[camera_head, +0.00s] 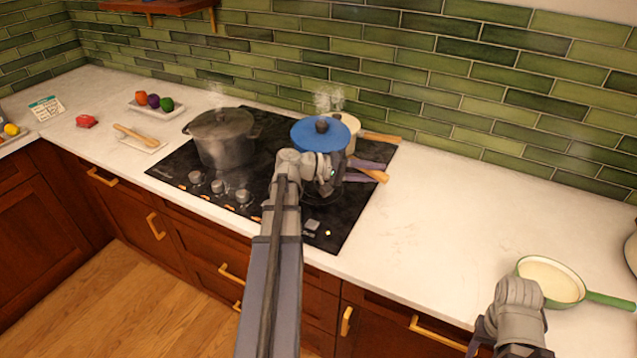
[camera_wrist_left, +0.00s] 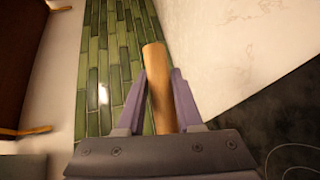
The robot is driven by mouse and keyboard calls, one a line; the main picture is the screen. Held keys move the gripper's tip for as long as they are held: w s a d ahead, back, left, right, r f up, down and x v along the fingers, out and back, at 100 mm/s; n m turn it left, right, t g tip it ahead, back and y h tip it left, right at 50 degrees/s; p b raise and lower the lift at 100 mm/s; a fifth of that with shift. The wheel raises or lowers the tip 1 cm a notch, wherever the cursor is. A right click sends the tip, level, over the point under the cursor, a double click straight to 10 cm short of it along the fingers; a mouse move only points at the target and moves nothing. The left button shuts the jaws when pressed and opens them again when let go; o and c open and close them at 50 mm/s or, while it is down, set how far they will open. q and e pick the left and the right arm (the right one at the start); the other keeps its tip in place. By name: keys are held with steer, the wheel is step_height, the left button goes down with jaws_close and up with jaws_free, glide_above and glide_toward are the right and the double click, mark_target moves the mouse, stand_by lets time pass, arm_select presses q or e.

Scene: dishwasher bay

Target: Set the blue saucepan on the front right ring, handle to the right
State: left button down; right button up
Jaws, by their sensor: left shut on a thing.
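The blue saucepan (camera_head: 307,135) is over the right part of the black hob, with a blue top and a dark knob. My left wrist hides its lower body, so I cannot tell if it touches the hob. Its wooden handle (camera_head: 378,177) points right. My left gripper (camera_head: 364,171) is shut on this handle. In the left wrist view the handle (camera_wrist_left: 157,85) stands between the purple fingers. The front right ring is mostly hidden beneath my arm and the pan. My right gripper (camera_head: 480,335) is low at the right, near the counter edge; its fingers are hardly visible.
A cream pan (camera_head: 349,121) with a wooden handle (camera_head: 382,137) steams close behind the blue saucepan. A large grey pot (camera_head: 221,138) steams on the hob's left. Knobs (camera_head: 243,195) line the hob's front left. A green pan (camera_head: 552,278) is at right. Counter between is clear.

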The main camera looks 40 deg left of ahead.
arm_select(q)
step_height(320, 180, up, 2)
steer(key=shift+s+r+n, duration=0.15)
steer(key=shift+r+n, duration=0.05)
steer(key=shift+n, duration=0.6)
steer(key=shift+p, duration=0.5)
step_height(320, 180, down, 6)
steer(key=b, duration=0.6)
steer(key=shift+f, duration=0.2)
steer(key=shift+b, duration=0.3)
step_height(320, 180, down, 4)
steer(key=b, duration=0.3)
steer(key=shift+b, duration=0.35)
steer(key=shift+r, duration=0.15)
steer(key=c, duration=0.6)
jaws_free()
steer(key=shift+o, duration=0.2)
